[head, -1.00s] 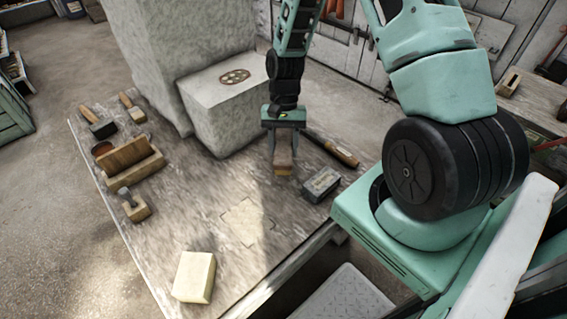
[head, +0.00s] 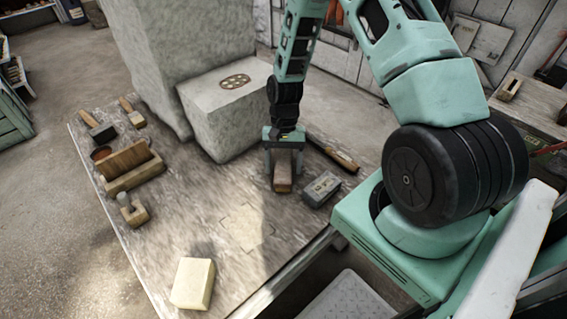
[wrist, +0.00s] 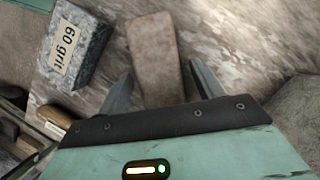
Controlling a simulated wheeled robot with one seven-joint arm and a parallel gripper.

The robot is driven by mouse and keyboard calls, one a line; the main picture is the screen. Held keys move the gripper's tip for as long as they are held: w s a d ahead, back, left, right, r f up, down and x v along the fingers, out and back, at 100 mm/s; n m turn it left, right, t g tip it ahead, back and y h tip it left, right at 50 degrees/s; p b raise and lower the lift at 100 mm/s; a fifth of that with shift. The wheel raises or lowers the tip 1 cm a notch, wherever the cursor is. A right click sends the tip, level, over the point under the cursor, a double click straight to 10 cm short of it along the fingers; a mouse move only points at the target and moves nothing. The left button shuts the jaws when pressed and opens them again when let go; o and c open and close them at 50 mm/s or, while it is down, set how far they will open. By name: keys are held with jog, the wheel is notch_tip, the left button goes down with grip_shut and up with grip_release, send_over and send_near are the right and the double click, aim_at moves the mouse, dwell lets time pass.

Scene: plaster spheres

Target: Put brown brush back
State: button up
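The brown brush (head: 283,172) is a worn brown block. It appears to rest on the bench top, below and between the fingers of my gripper (head: 284,163). In the wrist view the brush (wrist: 160,58) extends away from the gripper (wrist: 162,90), whose two fingers stand apart with a gap on each side of it. The gripper is open. The near end of the brush is hidden behind the gripper body, and its underside is not visible.
A grey "60 grit" block (head: 321,189) lies close to the right of the brush. A wooden-handled tool (head: 333,153) is behind it. A stone block (head: 225,115) stands behind left. Wooden tools (head: 133,168) line the left edge. A cream block (head: 192,283) sits in front; the bench middle is bare.

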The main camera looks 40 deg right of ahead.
jog(key=p+v, duration=0.1)
jog(key=v, duration=1.1)
jog(key=a+r+n, duration=0.3)
jog(key=a+r, duration=0.2)
jog(key=a, duration=0.2)
jog(key=s+a+r+n+t+h, duration=0.15)
jog(key=s+a+r+n, duration=0.35)
jog(key=a, duration=0.5)
jog(key=s+a+r+n+t, duration=0.1)
jog(key=s+a+r+n, duration=0.2)
jog(key=s, duration=0.5)
jog(key=s+a+r+n, duration=0.3)
jog(key=s+a+n, duration=0.2)
jog(key=s, duration=0.3)
jog(key=shift+a+t+h, duration=0.3)
jog(key=shift+t+h, duration=0.05)
jog(key=shift+h, duration=0.1)
